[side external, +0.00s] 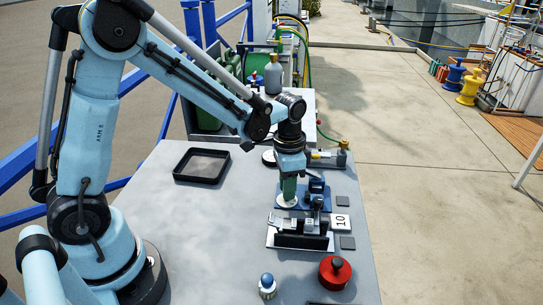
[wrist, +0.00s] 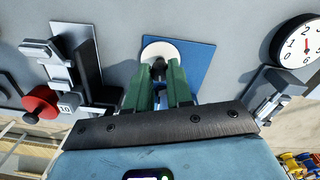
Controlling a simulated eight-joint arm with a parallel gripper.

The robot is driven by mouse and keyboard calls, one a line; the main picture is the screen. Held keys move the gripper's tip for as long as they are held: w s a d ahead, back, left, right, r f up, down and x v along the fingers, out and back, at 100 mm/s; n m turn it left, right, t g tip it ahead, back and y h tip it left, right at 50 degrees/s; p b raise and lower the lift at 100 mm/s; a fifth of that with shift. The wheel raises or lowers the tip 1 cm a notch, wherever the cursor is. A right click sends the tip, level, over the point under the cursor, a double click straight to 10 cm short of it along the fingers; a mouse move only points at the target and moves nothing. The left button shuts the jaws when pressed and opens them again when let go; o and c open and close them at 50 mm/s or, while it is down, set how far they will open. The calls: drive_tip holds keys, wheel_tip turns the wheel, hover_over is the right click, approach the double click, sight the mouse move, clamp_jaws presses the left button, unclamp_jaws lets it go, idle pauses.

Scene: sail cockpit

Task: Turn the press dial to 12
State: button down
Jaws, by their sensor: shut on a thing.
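The press dial is a white disc (side external: 287,203) with a dark knob at its centre, on a blue plate. In the wrist view the white disc (wrist: 150,47) and the knob (wrist: 158,66) show beyond my fingers. My gripper (side external: 288,193) has green fingers and points straight down onto the dial. In the wrist view my gripper (wrist: 162,75) is shut on the knob, one finger on each side. I cannot read any numbers or pointer on the dial. The blue press (side external: 317,192) stands just right of my gripper on the blue plate (wrist: 200,55).
A grey-black fixture (side external: 300,234) and a white card marked 10 (side external: 340,224) lie in front of the press. A red round part (side external: 335,270) and a blue-topped part (side external: 267,285) are nearer. A black tray (side external: 201,166) sits left. A round gauge (wrist: 299,42) shows in the wrist view.

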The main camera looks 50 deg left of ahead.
drive_tip(key=n, duration=0.6)
drive_tip(key=shift+n, duration=0.4)
idle(0.4)
drive_tip(key=c, duration=1)
unclamp_jaws()
wheel_tip(320, 180, up, 12)
drive_tip(key=shift+a+r, duration=0.1)
drive_tip(key=shift+a, duration=0.05)
drive_tip(key=shift+s+a+f+m+t, duration=0.1)
drive_tip(key=shift+s+a+m+t, duration=0.15)
drive_tip(key=shift+s+t, duration=1.15)
drive_tip(key=shift+s+a+f+m+t, duration=0.2)
drive_tip(key=shift+s+t, duration=0.8)
drive_tip(key=shift+s, duration=0.75)
drive_tip(key=shift+s+a+f+m+t, duration=0.1)
drive_tip(key=shift+s+a+m+t, duration=0.15)
drive_tip(key=shift+s+t, duration=1.15)
